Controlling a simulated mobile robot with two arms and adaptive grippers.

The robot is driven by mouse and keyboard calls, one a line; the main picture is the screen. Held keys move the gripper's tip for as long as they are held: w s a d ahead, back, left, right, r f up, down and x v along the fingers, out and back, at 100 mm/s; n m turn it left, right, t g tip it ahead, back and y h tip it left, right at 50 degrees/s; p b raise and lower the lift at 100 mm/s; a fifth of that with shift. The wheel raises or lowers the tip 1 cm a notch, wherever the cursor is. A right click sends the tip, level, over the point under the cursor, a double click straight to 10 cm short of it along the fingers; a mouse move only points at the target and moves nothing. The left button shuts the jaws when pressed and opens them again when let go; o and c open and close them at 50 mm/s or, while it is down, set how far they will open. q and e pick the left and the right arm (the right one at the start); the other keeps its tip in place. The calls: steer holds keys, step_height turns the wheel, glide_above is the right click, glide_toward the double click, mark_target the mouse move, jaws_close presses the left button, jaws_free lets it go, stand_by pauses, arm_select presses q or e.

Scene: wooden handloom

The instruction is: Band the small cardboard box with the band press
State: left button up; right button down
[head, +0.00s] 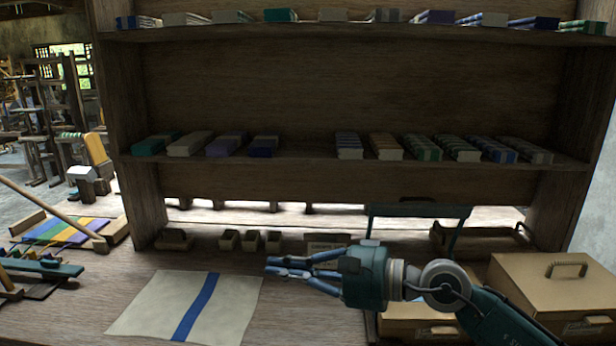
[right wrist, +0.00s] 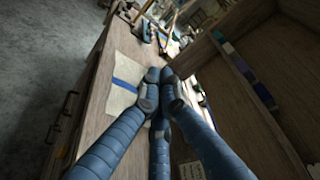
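My right gripper (head: 270,267) reaches in from the right in the head view, above the bench beside a cream cloth. Its fingers point left and converge toward their tips; I see nothing held. In the right wrist view the gripper (right wrist: 160,75) has its fingertips close together over the bench, but their spacing is unclear. A low cardboard box (head: 432,332) with a label lies at lower right, partly hidden by my arm. Behind my arm stands a green frame (head: 418,211) that may be the band press; its lower part is mostly hidden. My left gripper is not in view.
A larger cardboard box (head: 530,262) with a handle stands at right. The cream cloth (head: 150,305) with a blue stripe lies flat on the bench. A wooden shelf (head: 340,100) with folded textiles rises behind. Small blocks (head: 251,240) stand under it. Striped weaving (head: 65,231) lies at left.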

step_height(320, 180, up, 8)
steer(key=s+d+f+m+t+y, duration=0.15)
steer(key=m+t+y, duration=0.4)
steer(key=m, duration=0.95)
steer(key=w+d+f+m+t+h, duration=0.3)
steer(key=d+m+t+h, duration=0.9)
steer(key=m, duration=0.8)
steer(key=s+d+f+m+g+h, duration=0.2)
steer(key=d+f+m+g+h, duration=0.3)
steer(key=f+m, duration=0.45)
steer(key=s+d+f+m+g+h, duration=0.3)
steer(key=d+f+m+g+h, duration=0.25)
steer(key=f, duration=0.65)
steer(key=s+f+m+g+y, duration=0.1)
steer(key=s+f+m+g, duration=0.45)
steer(key=s+f, duration=0.6)
steer(key=s+f+m+g+y, duration=0.1)
steer(key=s+f+m+g, duration=0.3)
steer(key=s+f+m, duration=0.75)
steer(key=s+d+f+n+g, duration=0.1)
steer(key=s+f+n, duration=0.2)
steer(key=f, duration=1)
steer(key=s+f+n, duration=0.2)
steer(key=s+f, duration=0.2)
steer(key=f, duration=0.8)
steer(key=s+d+f+g, duration=0.1)
steer(key=s+d+f, duration=0.2)
steer(key=s+f, duration=1.1)
steer(key=shift+s, duration=0.8)
